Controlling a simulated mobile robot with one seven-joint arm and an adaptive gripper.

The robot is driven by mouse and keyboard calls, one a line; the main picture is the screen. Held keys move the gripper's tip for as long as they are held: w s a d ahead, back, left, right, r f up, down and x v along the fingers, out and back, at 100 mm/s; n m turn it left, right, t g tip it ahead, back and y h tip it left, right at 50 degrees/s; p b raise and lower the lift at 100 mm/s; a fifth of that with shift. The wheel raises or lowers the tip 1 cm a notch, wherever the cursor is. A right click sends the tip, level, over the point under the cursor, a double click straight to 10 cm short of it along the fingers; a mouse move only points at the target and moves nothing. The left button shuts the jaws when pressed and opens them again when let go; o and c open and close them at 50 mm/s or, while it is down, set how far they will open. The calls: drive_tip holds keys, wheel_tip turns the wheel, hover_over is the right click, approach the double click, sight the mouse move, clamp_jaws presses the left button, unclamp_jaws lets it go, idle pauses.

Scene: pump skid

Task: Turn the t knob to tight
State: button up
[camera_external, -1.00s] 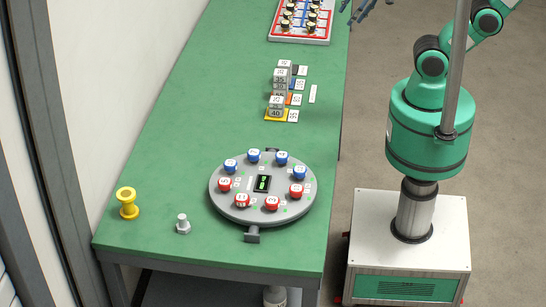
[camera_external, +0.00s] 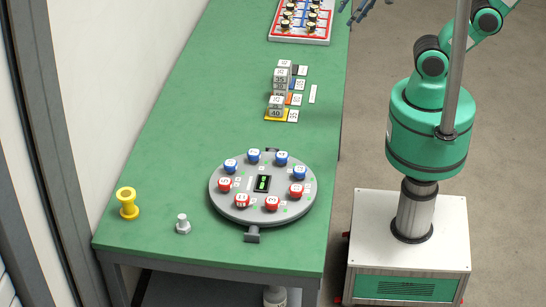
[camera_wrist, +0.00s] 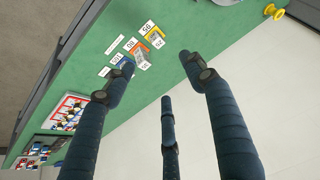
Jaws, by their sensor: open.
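No knob marked "t" can be picked out in these frames. The board with several dark knobs on red and blue lines (camera_external: 301,20) lies at the far end of the green table, cut off by the top edge; any lettering on it is too small to read. It also shows at the left in the wrist view (camera_wrist: 68,112). My gripper (camera_wrist: 160,80) is open, its dark blue fingers spread apart and empty above the table. In the external view only its fingertips (camera_external: 362,10) show at the top edge, right of the table.
A round grey plate (camera_external: 225,206) with red and blue numbered pieces stands near the table's front. Grey numbered blocks (camera_external: 277,104) stand on coloured cards behind it. A yellow spool (camera_external: 127,204) and a grey bolt (camera_external: 183,225) stand front left. The table's left middle is clear.

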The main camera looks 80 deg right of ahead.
drive_tip(key=w+a+f+n+g+y, duration=0.1)
drive_tip(key=w+a+f+n+g, duration=0.1)
drive_tip(key=w+a+n, duration=0.6)
drive_tip(key=n+g+h, duration=0.1)
drive_tip(key=n+g, duration=0.3)
drive_tip(key=n, duration=0.8)
hover_over(297, 188)
wheel_tip(297, 188, down, 23)
drive_tip(key=shift+r, duration=0.1)
wheel_tip(297, 188, down, 14)
drive_tip(key=shift+w+r+b, duration=0.1)
drive_tip(key=shift+b, duration=1)
drive_tip(key=shift+c, duration=0.5)
